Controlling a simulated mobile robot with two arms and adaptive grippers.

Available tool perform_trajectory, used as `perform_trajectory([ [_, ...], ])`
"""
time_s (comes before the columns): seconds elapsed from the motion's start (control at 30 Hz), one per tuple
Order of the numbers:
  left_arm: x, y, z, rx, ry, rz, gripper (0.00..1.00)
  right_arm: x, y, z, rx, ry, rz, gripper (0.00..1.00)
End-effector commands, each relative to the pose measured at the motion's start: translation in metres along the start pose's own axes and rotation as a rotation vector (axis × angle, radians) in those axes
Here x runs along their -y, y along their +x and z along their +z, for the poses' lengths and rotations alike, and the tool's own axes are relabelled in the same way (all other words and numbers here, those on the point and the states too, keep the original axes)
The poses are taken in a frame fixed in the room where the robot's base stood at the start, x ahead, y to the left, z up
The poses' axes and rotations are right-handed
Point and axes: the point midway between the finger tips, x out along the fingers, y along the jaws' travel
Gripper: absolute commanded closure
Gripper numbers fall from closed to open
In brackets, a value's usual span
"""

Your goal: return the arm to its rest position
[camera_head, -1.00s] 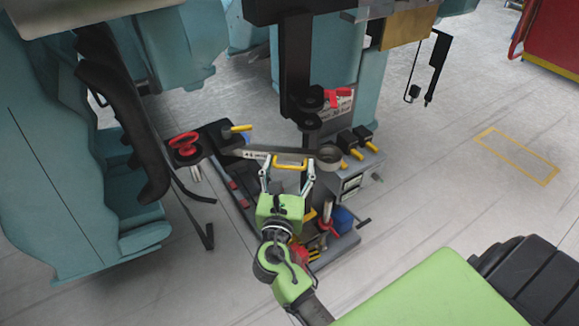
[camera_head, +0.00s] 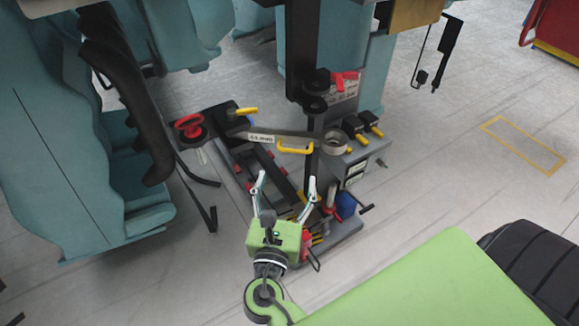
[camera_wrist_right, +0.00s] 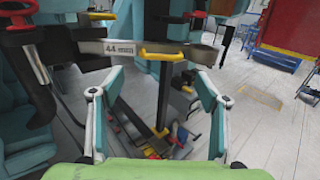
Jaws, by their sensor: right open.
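My right gripper (camera_head: 284,186) is open and empty in the head view, at the end of my green arm. Its two pale fingers also stand apart in the right wrist view (camera_wrist_right: 156,90). A grey arm marked 44 (camera_head: 262,137) with a yellow handle (camera_head: 295,147) lies just beyond the fingertips, apart from them. The yellow handle shows above the fingers in the wrist view (camera_wrist_right: 161,56). My left gripper is not in view.
The machine's dark post (camera_head: 302,50) rises behind the handle. A red knob (camera_head: 189,124) is at its left. Teal seats (camera_head: 60,150) stand at the left, and a red cabinet (camera_head: 556,30) at the far right. The grey floor (camera_head: 440,150) at the right is mostly clear.

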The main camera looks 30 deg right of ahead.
Motion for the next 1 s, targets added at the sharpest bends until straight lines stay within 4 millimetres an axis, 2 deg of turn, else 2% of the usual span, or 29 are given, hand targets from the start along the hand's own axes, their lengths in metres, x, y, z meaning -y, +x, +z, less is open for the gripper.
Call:
perform_trajectory([
  [0.17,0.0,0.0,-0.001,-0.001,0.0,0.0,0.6,0.0,-0.011,0.0,0.0,0.0,0.0,0.31],
  [0.63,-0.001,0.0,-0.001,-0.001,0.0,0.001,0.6,0.0,-0.012,0.001,0.001,0.0,0.0,0.31],
  [0.73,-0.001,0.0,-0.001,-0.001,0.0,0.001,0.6,-0.002,-0.012,-0.006,-0.01,0.006,0.007,0.31],
  [0.77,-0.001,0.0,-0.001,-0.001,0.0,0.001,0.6,-0.004,-0.012,-0.011,-0.021,0.013,0.014,0.31],
  [0.87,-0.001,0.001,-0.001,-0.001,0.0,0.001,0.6,-0.014,-0.013,-0.049,-0.097,0.062,0.054,0.31],
  [0.97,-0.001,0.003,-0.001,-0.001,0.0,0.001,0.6,-0.025,-0.02,-0.113,-0.234,0.154,0.098,0.31],
  [1.0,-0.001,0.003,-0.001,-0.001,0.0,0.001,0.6,-0.028,-0.025,-0.143,-0.303,0.201,0.11,0.31],
])
